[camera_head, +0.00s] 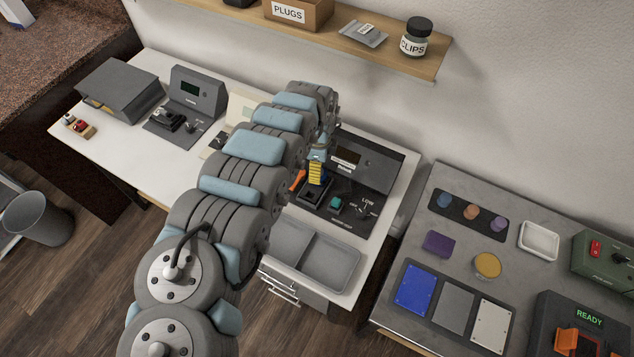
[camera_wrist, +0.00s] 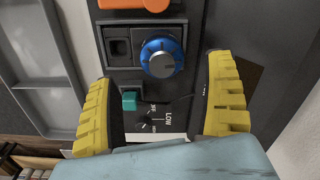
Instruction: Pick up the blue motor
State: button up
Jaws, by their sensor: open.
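A blue round part with a ribbed rim and a grey cap, which looks like the blue motor (camera_wrist: 160,57), sits on the dark panel beside a black square socket (camera_wrist: 118,47) in the wrist view. I cannot make it out in the head view, where my arm covers that spot. My gripper (camera_wrist: 160,106) is open and empty, its yellow ribbed fingers apart to the left and right, with the blue part ahead between their lines. In the head view a yellow finger of my gripper (camera_head: 317,172) shows over the dark device.
The dark device (camera_head: 372,168) has a teal button (camera_head: 336,203) and a LOW dial; an orange part (camera_wrist: 145,4) is at its edge. A grey divided tray (camera_head: 333,262) lies close by. On the right bench, a dark rack (camera_head: 466,217) holds blue, orange and purple round parts.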

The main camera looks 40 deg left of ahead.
aim_at(311, 193)
jog(key=shift+s+a+f+b, duration=0.1)
jog(key=shift+a+f+b, duration=0.05)
jog(key=shift+f, duration=1.4)
jog(key=shift+a+f+b, duration=0.15)
jog(key=shift+f, duration=1.35)
jog(key=c, duration=1.3)
